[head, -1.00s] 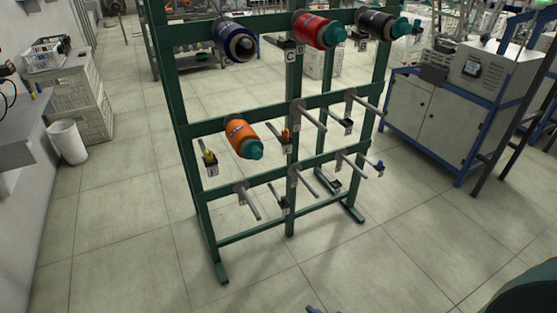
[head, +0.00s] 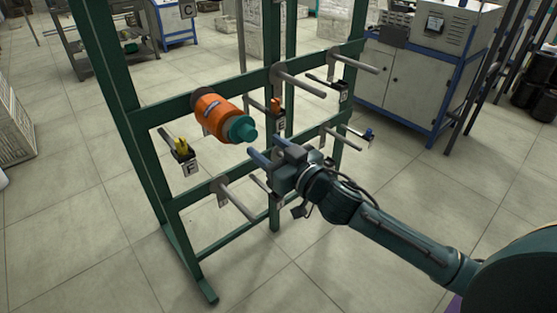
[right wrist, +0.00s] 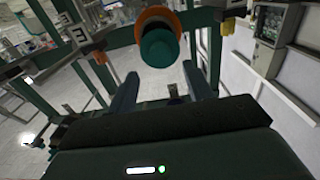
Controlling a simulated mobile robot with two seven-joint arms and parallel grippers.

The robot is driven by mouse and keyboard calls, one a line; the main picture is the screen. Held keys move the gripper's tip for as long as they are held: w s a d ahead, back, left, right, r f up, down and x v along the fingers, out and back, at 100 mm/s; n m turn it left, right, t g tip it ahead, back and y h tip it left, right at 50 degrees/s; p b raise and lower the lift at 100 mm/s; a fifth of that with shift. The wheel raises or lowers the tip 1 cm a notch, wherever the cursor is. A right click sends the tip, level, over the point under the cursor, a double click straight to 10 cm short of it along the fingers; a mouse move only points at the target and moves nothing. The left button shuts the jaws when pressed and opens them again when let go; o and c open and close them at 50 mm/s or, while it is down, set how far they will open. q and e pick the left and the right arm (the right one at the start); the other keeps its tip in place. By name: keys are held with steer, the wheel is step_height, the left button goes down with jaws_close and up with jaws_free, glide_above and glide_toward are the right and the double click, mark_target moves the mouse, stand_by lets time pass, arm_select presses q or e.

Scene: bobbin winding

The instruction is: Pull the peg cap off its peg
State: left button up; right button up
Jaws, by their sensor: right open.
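The teal peg cap (head: 242,130) sits at the front end of the orange bobbin (head: 213,112) on the green rack; the peg inside is hidden. In the right wrist view the cap (right wrist: 159,47) shows end-on in front of the orange bobbin (right wrist: 150,16). My right gripper (head: 268,156) is open and empty, a little to the right of and below the cap in the head view. In the right wrist view its two fingers (right wrist: 161,82) point toward the cap, which lies beyond the tips and roughly centred between them. My left gripper is not in view.
The green rack (head: 148,170) has several bare grey pegs, such as one (head: 300,84) right of the bobbin and one (head: 238,203) below it. A yellow clip holder (head: 182,150) hangs lower left of the bobbin. A blue-framed cabinet (head: 405,85) stands behind at right.

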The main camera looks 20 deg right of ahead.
mark_target(252, 136)
steer(key=x, duration=0.4)
steer(key=shift+w, duration=0.1)
steer(key=shift+x, duration=1)
steer(key=c, duration=1)
steer(key=shift+p, duration=0.45)
steer(key=shift+c, duration=0.2)
